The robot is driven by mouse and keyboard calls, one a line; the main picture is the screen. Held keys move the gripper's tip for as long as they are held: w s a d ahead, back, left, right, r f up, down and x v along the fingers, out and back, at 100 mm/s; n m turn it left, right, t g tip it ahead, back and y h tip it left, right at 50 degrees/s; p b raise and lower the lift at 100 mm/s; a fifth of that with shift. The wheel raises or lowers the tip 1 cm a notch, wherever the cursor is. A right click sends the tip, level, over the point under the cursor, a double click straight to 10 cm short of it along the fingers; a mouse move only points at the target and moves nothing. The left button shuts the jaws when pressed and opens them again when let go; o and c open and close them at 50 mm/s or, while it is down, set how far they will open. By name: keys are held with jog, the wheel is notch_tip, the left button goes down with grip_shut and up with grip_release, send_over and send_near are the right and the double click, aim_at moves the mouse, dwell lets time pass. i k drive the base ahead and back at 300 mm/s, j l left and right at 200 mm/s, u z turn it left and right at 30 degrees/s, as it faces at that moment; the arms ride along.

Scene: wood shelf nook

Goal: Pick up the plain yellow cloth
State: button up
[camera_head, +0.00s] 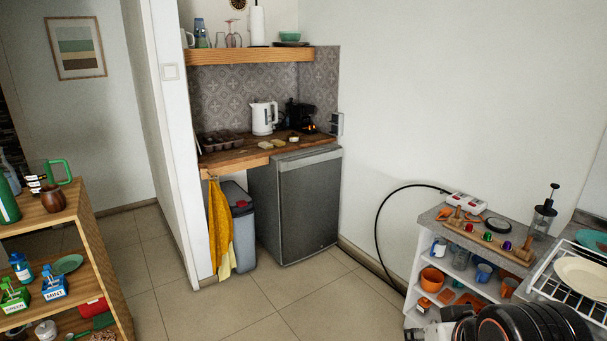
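A deep yellow cloth (219,228) hangs from the front left edge of the wooden counter, beside the grey bin. It seems to have a faint pattern. A paler yellow cloth (226,263) shows below and behind it, looking plain; its upper part is hidden. My arm shows at the bottom right, with what seems to be my gripper (427,332) at its left end, cut by the frame edge. It is far from both cloths, and its fingers cannot be made out.
The grey bin (239,228) stands right of the cloths, next to the dark fridge (308,205). A wooden shelf unit (103,258) stands at left. A white shelf (417,265) and dish rack (552,287) are at right. The tiled floor between is clear. A black cable (377,235) runs along the right wall.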

aim_at(276, 142)
jog(key=i, duration=2.5)
jog(key=i+u, duration=0.25)
jog(key=i, duration=0.25)
jog(key=i+l+u, duration=0.2)
jog(key=i, duration=0.25)
jog(key=i+l+u, duration=0.25)
jog(key=i, duration=0.2)
jog(key=i+l+u, duration=0.25)
jog(key=i, duration=0.2)
jog(key=i+l+u, duration=0.6)
jog(key=k+l, duration=0.05)
jog(key=l, duration=0.05)
